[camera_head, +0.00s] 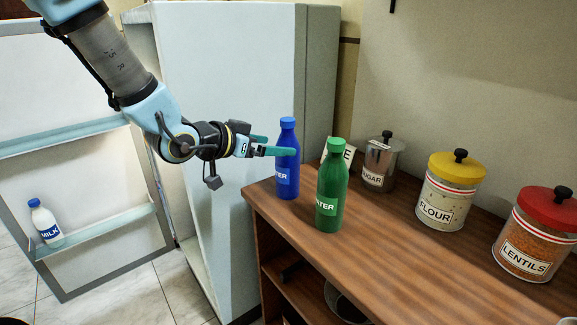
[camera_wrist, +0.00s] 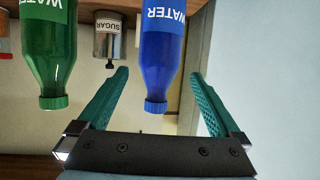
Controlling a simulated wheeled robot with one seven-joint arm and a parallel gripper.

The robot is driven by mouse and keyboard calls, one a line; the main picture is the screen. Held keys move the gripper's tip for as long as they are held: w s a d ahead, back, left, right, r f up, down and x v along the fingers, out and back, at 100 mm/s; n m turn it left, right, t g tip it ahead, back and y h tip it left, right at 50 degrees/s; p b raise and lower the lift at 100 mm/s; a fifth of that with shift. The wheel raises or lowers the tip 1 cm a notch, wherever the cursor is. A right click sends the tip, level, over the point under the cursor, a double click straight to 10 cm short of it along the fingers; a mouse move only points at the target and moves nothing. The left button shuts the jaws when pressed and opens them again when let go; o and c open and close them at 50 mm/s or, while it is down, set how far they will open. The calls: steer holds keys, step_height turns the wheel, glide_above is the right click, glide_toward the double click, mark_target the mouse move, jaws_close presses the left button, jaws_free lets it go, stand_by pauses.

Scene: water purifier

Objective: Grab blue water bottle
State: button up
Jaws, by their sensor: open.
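In the head view one finger overlaps the bottle's upper body.
A green water bottle (camera_head: 331,190) stands close to the right of the blue one. Behind are a sugar canister (camera_head: 380,163), a flour jar (camera_head: 447,195) and a lentils jar (camera_head: 535,240). The open fridge (camera_head: 225,130) is left, with a milk bottle (camera_head: 45,225) in its door.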

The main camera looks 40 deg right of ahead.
steer(key=shift+p+x, duration=0.5)
steer(key=shift+x, duration=2.4)
steer(key=shift+s+a+f, duration=0.1)
steer(key=shift+f, duration=0.1)
steer(key=shift+c, duration=0.4)
jaws_close()
steer(key=shift+r, duration=0.1)
